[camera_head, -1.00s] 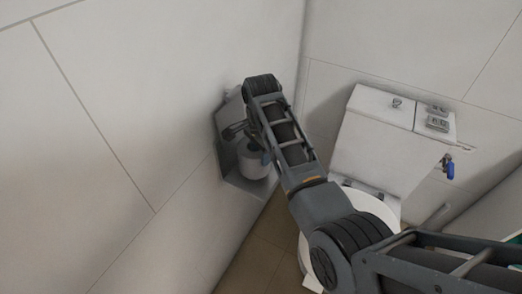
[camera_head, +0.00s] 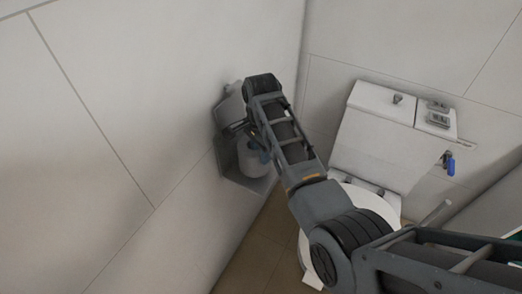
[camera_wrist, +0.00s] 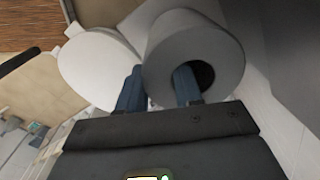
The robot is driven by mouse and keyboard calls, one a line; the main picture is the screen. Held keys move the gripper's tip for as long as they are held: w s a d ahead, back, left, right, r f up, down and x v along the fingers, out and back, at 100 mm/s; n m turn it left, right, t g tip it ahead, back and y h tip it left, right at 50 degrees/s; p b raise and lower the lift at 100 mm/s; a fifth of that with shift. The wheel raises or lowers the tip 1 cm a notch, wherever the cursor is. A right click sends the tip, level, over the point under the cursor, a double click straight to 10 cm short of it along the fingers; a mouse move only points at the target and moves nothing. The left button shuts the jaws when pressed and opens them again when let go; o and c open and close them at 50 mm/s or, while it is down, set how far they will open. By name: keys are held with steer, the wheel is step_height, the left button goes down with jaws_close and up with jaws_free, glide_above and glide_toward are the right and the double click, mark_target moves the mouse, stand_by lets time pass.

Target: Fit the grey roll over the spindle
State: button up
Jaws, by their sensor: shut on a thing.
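The grey roll (camera_wrist: 212,50) is close up in the wrist view, its open core facing the camera. My gripper (camera_wrist: 160,78) is shut on the roll's wall, with one blue finger inside the core and the other against the outside. In the head view the roll (camera_head: 252,162) is at the grey wall holder (camera_head: 246,184), partly behind my gripper (camera_head: 260,150). I cannot make out the spindle in either view, so I cannot tell whether the roll is around it or beside it.
The holder is fixed to the left wall (camera_head: 120,120). A white toilet (camera_head: 375,140) stands to the right in the corner, with a blue-handled valve (camera_head: 449,166) beside its tank. Brown floor (camera_head: 250,255) shows below the holder.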

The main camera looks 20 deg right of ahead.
steer(key=shift+f+b, duration=0.5)
steer(key=shift+f, duration=0.75)
stand_by(0.3)
steer(key=o, duration=1.2)
steer(key=shift+c, duration=0.2)
steer(key=shift+r, duration=3.9)
